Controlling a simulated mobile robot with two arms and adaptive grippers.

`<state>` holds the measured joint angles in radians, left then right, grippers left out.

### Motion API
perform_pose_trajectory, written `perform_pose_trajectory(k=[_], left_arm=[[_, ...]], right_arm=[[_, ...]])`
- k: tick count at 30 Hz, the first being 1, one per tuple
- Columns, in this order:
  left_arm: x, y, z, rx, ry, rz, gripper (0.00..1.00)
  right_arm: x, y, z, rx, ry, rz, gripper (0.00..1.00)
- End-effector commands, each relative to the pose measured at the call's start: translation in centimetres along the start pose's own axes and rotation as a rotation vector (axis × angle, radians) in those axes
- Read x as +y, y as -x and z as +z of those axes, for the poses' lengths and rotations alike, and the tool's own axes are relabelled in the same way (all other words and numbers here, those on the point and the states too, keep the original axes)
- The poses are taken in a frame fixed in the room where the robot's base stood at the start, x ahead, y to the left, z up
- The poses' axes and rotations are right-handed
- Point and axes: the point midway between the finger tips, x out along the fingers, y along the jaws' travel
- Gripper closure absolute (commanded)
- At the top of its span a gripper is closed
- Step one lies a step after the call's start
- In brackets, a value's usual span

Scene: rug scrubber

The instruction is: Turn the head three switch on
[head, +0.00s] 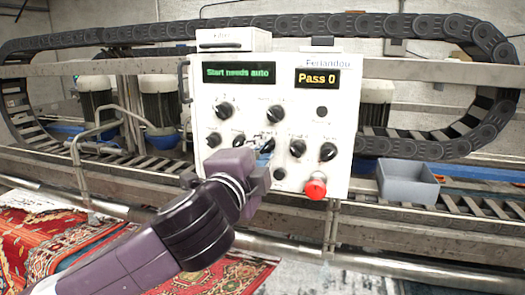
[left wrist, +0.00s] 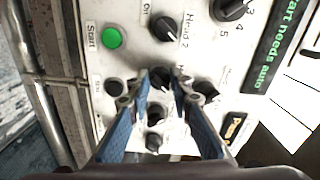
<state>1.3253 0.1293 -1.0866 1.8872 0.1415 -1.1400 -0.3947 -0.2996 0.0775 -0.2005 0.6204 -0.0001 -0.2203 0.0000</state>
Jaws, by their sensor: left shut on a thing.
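The white control panel (head: 240,87) stands upright in the middle of the head view. A row of black rotary knobs crosses it. The head three switch (head: 268,146) is the middle knob of that row. It also shows in the left wrist view (left wrist: 160,79), just past the knob labelled Head 2 (left wrist: 162,28); its own label is mostly hidden. My left gripper (head: 265,156) reaches the panel from below. Its blue fingers (left wrist: 161,84) are shut on the head three switch, one on each side. The knob's pointer direction is hard to read. My right gripper is not in view.
Two larger knobs (head: 224,110) sit above the row. A green Start button (left wrist: 112,38) and a black button (left wrist: 115,87) are close to my fingers. A red mushroom button (head: 315,187) sticks out at the lower right. Displays read "Start needs auto" (head: 239,72) and "Pass 0" (head: 317,79).

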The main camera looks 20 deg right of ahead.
Motion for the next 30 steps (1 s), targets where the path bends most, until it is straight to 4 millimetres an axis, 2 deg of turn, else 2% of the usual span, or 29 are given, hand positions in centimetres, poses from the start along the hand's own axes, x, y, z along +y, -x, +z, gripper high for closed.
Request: perform_pose_trajectory(k=[1,6,17,23,30], left_arm=[[0.1,0.0,0.0,0.0,-0.002,0.002,0.79],[0.1,0.0,0.0,0.0,-0.001,0.002,0.63],[0.0,0.5,0.0,0.002,0.001,0.0,0.63],[0.0,3.2,0.0,0.002,0.001,-0.001,0.63],[0.0,7.9,-0.1,0.003,0.0,-0.001,0.63]], right_arm=[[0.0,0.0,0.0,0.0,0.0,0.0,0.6],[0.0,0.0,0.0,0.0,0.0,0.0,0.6],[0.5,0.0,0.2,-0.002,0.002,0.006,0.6],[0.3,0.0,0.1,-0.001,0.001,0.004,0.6],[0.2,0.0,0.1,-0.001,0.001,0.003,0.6]])
